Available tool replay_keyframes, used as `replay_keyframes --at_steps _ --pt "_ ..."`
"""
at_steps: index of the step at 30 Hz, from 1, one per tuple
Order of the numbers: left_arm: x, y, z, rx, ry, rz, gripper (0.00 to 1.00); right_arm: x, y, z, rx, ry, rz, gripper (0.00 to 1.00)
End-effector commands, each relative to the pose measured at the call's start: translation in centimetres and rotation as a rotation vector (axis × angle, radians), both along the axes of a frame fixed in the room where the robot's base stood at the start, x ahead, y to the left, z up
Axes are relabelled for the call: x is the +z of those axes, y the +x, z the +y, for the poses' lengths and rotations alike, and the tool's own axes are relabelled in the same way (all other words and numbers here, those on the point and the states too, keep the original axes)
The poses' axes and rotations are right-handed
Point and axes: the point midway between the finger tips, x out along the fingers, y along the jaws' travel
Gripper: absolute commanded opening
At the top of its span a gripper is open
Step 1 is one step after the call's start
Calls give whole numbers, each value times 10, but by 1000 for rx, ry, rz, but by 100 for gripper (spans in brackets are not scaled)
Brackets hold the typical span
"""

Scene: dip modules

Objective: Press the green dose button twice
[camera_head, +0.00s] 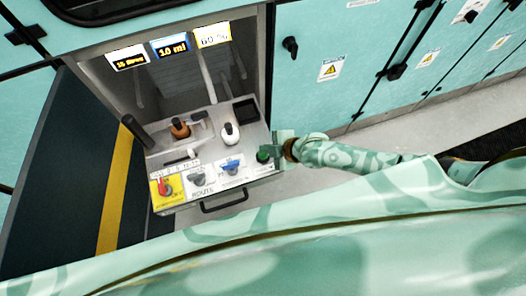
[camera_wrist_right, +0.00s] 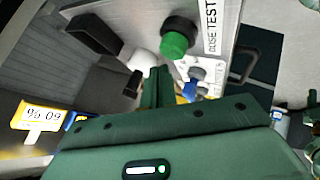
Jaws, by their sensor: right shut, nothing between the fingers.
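The green dose button (camera_wrist_right: 173,44) shows in the right wrist view as a round green cap on a dark collar, beside a "DOSE TEST" label (camera_wrist_right: 211,27). In the head view the green button (camera_head: 263,157) is at the right end of the panel, partly covered by my right gripper. My right gripper (camera_head: 277,148) is shut and empty, close beside the button. In the right wrist view its closed fingers (camera_wrist_right: 157,84) point toward the cap and end just below it in the picture. I cannot tell whether they touch it. My left gripper is not in view.
The panel (camera_head: 246,173) also carries a blue knob (camera_head: 230,167), a grey knob (camera_head: 198,179) and a red switch (camera_head: 164,187) on yellow. Behind are an orange-brown bottle (camera_head: 180,129) and a white one (camera_head: 230,134). A drawer handle (camera_head: 224,203) juts out in front.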

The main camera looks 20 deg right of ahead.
Motion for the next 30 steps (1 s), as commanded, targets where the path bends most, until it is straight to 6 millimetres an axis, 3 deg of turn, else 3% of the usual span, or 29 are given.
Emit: replay_keyframes --at_steps 30 --pt "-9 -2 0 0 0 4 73 -12 0 0 0 0 0 0"
